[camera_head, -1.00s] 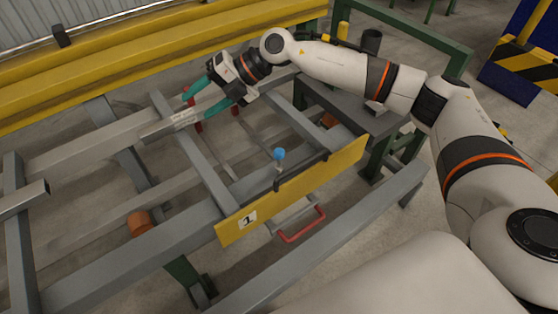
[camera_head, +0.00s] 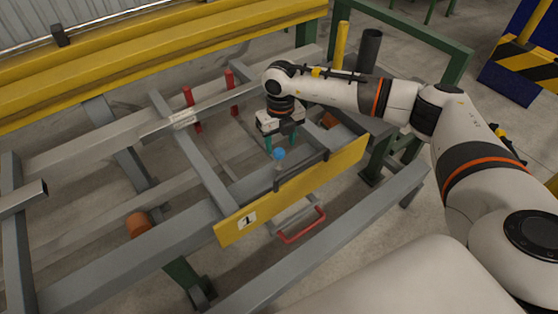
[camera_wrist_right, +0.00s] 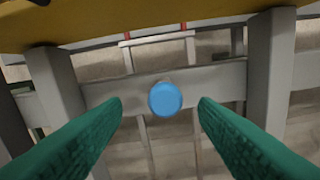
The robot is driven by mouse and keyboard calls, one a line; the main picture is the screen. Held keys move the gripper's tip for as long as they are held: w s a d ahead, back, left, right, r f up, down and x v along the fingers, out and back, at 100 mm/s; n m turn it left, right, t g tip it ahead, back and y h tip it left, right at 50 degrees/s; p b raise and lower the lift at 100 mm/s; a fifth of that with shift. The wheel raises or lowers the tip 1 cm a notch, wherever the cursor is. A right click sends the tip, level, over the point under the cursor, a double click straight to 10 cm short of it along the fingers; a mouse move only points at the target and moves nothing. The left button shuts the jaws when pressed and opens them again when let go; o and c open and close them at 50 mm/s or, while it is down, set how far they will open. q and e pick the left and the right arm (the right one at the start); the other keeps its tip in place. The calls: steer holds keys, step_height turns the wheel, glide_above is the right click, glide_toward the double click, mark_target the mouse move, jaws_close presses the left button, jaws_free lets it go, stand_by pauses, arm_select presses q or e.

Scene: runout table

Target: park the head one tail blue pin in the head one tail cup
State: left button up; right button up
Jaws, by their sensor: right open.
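The pin with a round blue top (camera_head: 279,154) stands upright on the grey frame beam, behind the yellow plate marked 1. My right gripper (camera_head: 281,141) points down just above and behind it in the head view, open and empty. In the right wrist view the blue top (camera_wrist_right: 165,98) shows between the two teal fingers, apart from both. A dark grey upright cylinder (camera_head: 369,52) stands at the back right beyond my arm; I cannot tell for sure whether it is the cup. My left gripper is not in view.
The yellow plate (camera_head: 310,185) runs along the front, with a red handle (camera_head: 302,226) below it. Two red posts (camera_head: 192,110) stand by a grey bar at the back left. A yellow post (camera_head: 342,42) stands beside the dark cylinder. Open gaps lie between the beams.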

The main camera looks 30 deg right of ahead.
mark_target(279, 150)
steer(key=shift+f, duration=0.5)
steer(key=f, duration=0.3)
steer(key=shift+a+f+b, duration=0.25)
steer(key=shift+f+b, duration=0.05)
steer(key=shift+f, duration=0.4)
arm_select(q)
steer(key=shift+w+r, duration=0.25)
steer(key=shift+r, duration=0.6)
arm_select(e)
steer(key=shift+r, duration=0.1)
jaws_close()
